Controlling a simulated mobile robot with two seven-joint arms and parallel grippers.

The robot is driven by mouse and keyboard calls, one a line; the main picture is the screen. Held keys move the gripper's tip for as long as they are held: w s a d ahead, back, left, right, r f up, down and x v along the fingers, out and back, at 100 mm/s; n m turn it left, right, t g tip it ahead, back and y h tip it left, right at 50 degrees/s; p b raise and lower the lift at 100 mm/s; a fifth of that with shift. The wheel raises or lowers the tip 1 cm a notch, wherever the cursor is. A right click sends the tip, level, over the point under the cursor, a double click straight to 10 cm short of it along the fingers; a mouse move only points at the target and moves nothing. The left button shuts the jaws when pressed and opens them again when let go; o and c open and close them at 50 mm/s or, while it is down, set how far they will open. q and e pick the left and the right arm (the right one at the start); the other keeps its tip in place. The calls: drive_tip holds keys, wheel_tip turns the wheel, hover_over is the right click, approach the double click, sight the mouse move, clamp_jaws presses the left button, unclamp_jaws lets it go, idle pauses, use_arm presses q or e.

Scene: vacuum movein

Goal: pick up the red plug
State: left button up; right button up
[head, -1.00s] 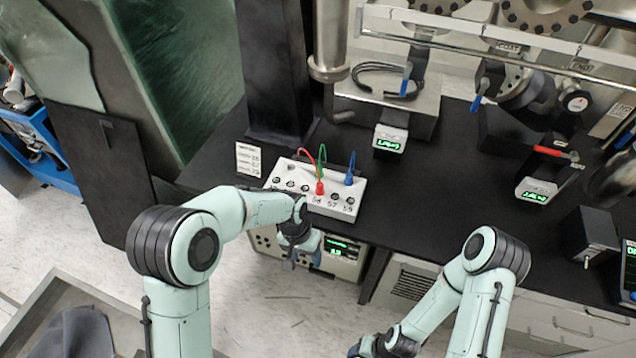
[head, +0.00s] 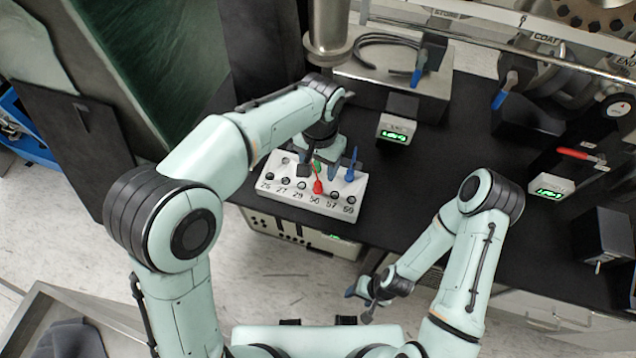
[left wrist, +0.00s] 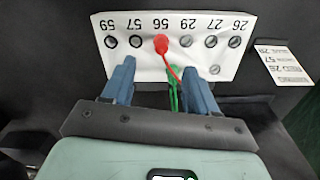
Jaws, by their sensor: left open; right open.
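The red plug (head: 318,187) stands in the white socket panel (head: 268,186), at the socket marked 56. In the left wrist view the red plug (left wrist: 161,44) is ahead of the fingertips, and its red cable runs back between the fingers. My left gripper (head: 325,162) is over the back of the panel, open, with its two blue fingers (left wrist: 158,70) apart and not closed on the plug. A green cable (left wrist: 173,98) also shows between the fingers. My right gripper (head: 364,300) is open and empty, low in front of the bench.
A small green-lit display (head: 396,130) is behind the panel's right. A printed card (left wrist: 285,66) lies beside the panel. Black bench top is clear right of the panel.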

sight(318, 183)
use_arm(q)
wheel_tip(318, 183, down, 9)
drive_tip(key=shift+w+a+f, duration=0.1)
clamp_jaws()
idle(0.4)
